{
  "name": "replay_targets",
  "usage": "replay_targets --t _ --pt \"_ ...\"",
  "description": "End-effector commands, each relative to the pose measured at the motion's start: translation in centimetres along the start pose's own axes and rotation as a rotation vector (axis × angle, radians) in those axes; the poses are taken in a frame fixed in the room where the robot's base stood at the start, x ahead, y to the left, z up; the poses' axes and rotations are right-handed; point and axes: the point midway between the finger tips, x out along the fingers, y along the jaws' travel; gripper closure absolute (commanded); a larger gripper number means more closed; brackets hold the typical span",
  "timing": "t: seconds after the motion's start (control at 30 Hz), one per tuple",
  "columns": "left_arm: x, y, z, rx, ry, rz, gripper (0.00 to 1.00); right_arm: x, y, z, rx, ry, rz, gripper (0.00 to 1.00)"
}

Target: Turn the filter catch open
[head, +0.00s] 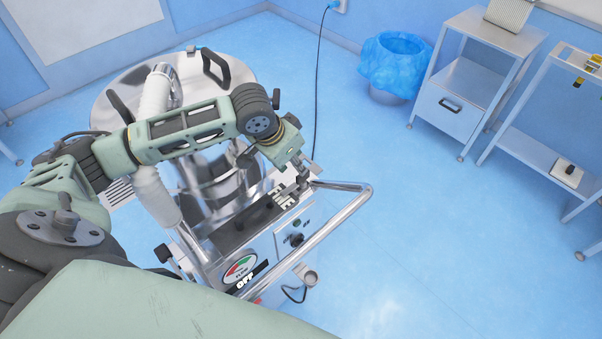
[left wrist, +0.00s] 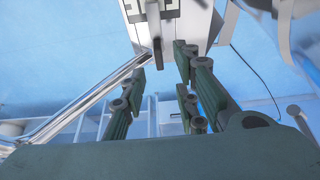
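The filter machine is a shiny steel unit with a front panel (head: 262,243), in the head view's lower middle. A label reading FINE (head: 283,197) sits on its top edge, and OFF shows low on the panel. My left gripper (head: 302,176) is over the FINE corner, beside the steel handle bar. In the left wrist view my left gripper (left wrist: 161,68) has its fingers apart. A dark upright lever, which looks like the filter catch (left wrist: 155,27), stands in front of the gap between them. Contact cannot be told. In the head view the gripper largely hides the catch. My right gripper is not in view.
The steel handle bar (head: 340,229) curves out from the machine close to my left gripper. A blue-lined bin (head: 393,62) and a steel cabinet (head: 455,95) stand at the back right. A steel shelf cart (head: 540,145) is at the right. Blue floor between is clear.

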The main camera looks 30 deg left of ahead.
Motion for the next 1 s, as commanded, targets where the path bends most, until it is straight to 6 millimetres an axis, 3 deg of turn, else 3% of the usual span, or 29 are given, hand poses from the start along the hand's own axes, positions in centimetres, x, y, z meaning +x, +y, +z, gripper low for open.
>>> replay_targets --t 0.33,0.73,1.0 --pt "5.2 0.1 0.1 0.0 -0.004 0.002 0.72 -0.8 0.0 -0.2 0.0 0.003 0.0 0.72" --pt "6.2 0.1 0.1 0.002 -0.002 0.001 0.72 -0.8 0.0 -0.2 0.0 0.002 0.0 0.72" --pt "6.1 0.1 0.1 0.002 -0.002 0.001 0.95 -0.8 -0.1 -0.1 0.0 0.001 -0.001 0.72"
